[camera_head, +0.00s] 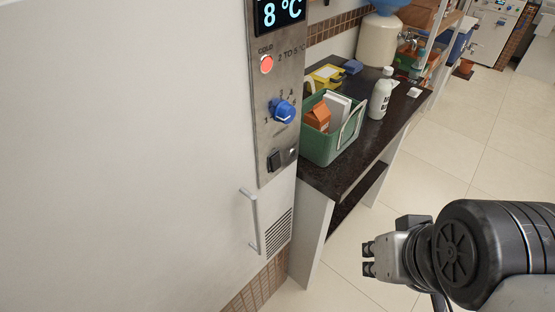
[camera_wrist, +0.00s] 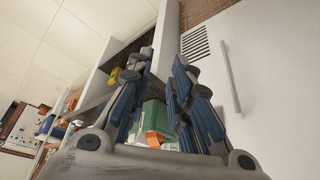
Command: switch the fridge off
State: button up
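The fridge (camera_head: 130,150) is a large white body filling the left of the head view, with a grey handle (camera_head: 250,220) low on its right side. A metal control panel (camera_head: 264,100) on it carries a display reading 8 °C (camera_head: 280,12), a lit red light (camera_head: 266,64), a blue dial (camera_head: 283,111) and a black rocker switch (camera_head: 274,160). My gripper (camera_head: 368,258) is at the lower right of the head view, apart from the fridge. In the wrist view its two fingers (camera_wrist: 160,95) stand apart with nothing between them. The fridge handle (camera_wrist: 232,80) also shows there.
The tiled floor (camera_head: 450,150) at the right is clear.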

grip_shut()
dwell(1.2)
